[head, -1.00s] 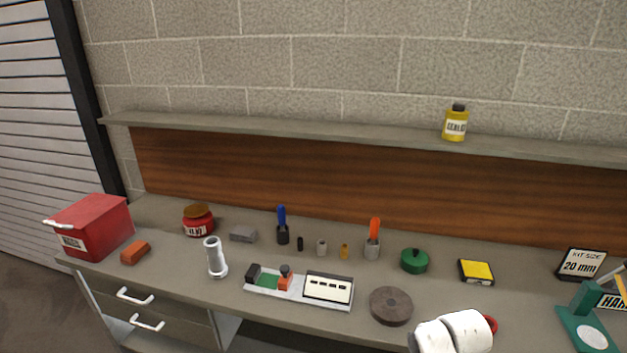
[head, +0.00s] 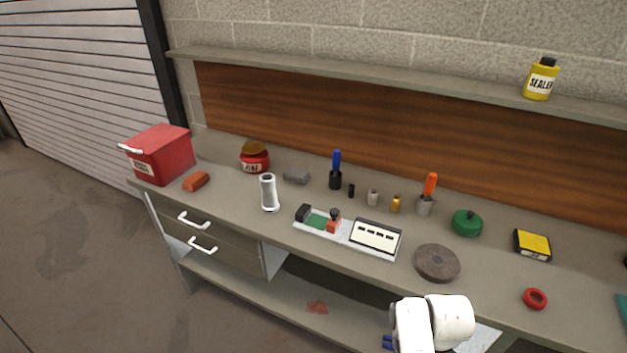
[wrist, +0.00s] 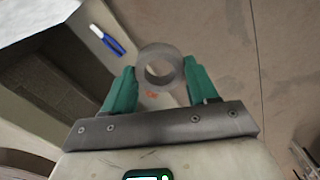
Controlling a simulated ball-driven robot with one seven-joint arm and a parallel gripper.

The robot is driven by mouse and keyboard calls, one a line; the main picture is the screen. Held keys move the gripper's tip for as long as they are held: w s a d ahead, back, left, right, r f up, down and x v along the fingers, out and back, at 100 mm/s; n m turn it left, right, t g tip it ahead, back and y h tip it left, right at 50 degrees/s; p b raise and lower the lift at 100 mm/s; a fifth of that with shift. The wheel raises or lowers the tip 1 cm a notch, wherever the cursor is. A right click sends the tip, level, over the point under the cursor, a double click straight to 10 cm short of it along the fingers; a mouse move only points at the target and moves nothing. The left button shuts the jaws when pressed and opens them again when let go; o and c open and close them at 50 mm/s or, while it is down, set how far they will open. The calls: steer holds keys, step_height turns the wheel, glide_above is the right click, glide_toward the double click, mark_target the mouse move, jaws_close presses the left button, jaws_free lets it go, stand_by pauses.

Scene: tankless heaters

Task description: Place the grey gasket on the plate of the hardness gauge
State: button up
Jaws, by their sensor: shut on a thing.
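In the wrist view, the grey gasket (wrist: 160,50) is a ring held between the green fingers of my gripper (wrist: 160,68). My gripper is shut on it, and the ring is in the air with the floor and the bench's lower part behind it. In the head view, my white arm covers part of the bench's front edge, and the gripper and gasket do not show. Only a green sliver of the hardness gauge (head: 622,307) shows at the right edge; its plate is out of view.
The bench (head: 490,290) holds a red ring (head: 535,299), a dark disc (head: 436,262), a yellow-topped box (head: 532,244), a green lidded pot (head: 466,222) and a white-panelled board (head: 375,236). A lower shelf (head: 275,293) runs beneath. Floor is open at left.

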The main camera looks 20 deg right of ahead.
steer(key=w+a+r+m+b, duration=0.1)
steer(key=w+a, duration=0.3)
steer(key=a, duration=0.4)
steer(key=w+a+r+m+b, duration=0.1)
steer(key=w+a+m, duration=0.2)
steer(key=w+a, duration=0.2)
steer(key=a, duration=0.2)
steer(key=shift+w+a, duration=0.3)
steer(key=shift+a, duration=0.1)
